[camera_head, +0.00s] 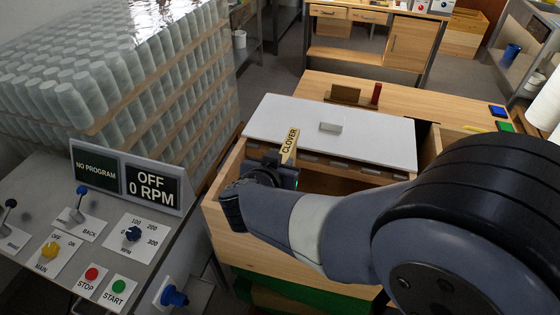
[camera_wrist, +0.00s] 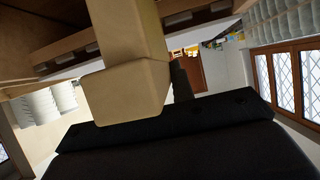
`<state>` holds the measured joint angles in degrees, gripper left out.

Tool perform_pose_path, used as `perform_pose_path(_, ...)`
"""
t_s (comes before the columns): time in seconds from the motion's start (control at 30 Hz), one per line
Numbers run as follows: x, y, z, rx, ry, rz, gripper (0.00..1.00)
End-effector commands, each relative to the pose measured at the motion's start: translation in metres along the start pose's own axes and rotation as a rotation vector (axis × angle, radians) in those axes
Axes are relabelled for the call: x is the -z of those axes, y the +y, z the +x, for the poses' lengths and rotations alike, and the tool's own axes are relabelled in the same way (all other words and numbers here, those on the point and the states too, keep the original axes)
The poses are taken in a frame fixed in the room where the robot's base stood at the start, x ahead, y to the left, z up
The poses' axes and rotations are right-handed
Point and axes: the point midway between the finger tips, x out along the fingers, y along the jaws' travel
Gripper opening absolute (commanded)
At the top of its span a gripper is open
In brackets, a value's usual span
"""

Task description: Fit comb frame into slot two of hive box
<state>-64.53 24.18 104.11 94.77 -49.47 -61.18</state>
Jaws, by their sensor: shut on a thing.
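The hive box (camera_head: 258,236) is a pale wooden box with a white flat cover (camera_head: 365,126) over its far part. A row of grey notches shows under the cover's near edge, above a dark opening. My gripper (camera_head: 280,172) is at the box's near left corner, shut on a tan wooden piece lettered CLOVER (camera_head: 289,143), which rises tilted beside the cover's left edge. In the wrist view a large tan block (camera_wrist: 125,90) stands against the black gripper (camera_wrist: 165,130). No comb face shows, and I cannot tell which slot is which.
A control panel (camera_head: 90,240) with knobs and an "OFF 0 RPM" display (camera_head: 152,187) stands close at left. Stacked jars (camera_head: 110,80) rise behind it. A wooden bench (camera_head: 420,100) with a red cylinder (camera_head: 376,93) lies beyond the box. My arm covers the box's right side.

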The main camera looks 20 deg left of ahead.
Motion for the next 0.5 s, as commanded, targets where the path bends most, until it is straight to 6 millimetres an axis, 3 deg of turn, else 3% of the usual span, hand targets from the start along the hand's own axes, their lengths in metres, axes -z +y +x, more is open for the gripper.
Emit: perform_pose_path(0.5,-0.01,-0.0004,0.0056,0.001,0.003,-0.001,0.0)
